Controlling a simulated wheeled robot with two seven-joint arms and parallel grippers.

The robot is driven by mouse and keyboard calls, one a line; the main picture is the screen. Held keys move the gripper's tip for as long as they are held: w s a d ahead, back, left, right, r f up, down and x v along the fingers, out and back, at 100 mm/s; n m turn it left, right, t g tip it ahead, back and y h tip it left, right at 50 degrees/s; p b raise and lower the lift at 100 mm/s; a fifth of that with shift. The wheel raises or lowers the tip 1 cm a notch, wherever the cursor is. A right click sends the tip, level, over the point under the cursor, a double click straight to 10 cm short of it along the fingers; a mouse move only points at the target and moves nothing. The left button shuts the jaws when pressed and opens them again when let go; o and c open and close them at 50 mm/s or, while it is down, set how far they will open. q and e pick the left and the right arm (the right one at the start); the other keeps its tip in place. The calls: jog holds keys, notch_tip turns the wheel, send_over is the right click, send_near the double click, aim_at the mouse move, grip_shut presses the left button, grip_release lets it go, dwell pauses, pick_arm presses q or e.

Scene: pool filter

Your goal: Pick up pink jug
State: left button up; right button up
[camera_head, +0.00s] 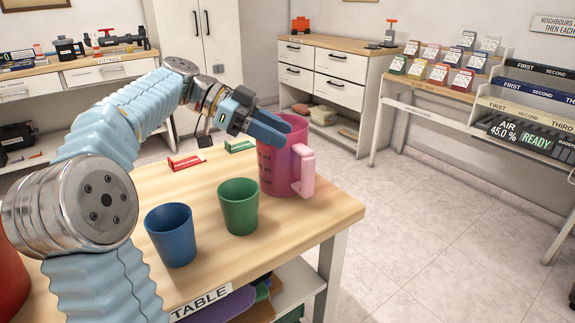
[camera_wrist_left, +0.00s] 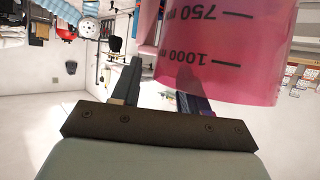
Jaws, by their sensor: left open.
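The pink jug (camera_head: 275,170) stands upright near the far right edge of the wooden table, its pink handle (camera_head: 304,172) toward the right. My left gripper (camera_head: 277,130) is open at the jug's rim, its fingers overlapping the jug's top. In the left wrist view, the jug (camera_wrist_left: 225,50) with its 750 and 1000 marks fills the upper right, and the gripper (camera_wrist_left: 160,75) has one finger left of the jug body and the other partly behind its translucent wall. I cannot tell whether the fingers touch it. My right gripper is not in view.
A green cup (camera_head: 239,207) and a blue cup (camera_head: 171,236) stand on the table (camera_head: 300,228) in front of the jug. A red label block (camera_head: 186,161) and a green one (camera_head: 240,146) lie toward the back. Floor is clear on the right.

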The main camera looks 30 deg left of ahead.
pick_arm(q)
jog(key=shift+w+d+f, duration=0.15)
jog(key=shift+d+f, duration=0.05)
jog(key=shift+d, duration=0.1)
jog(key=shift+c, duration=0.3)
grip_shut()
dwell(0.9)
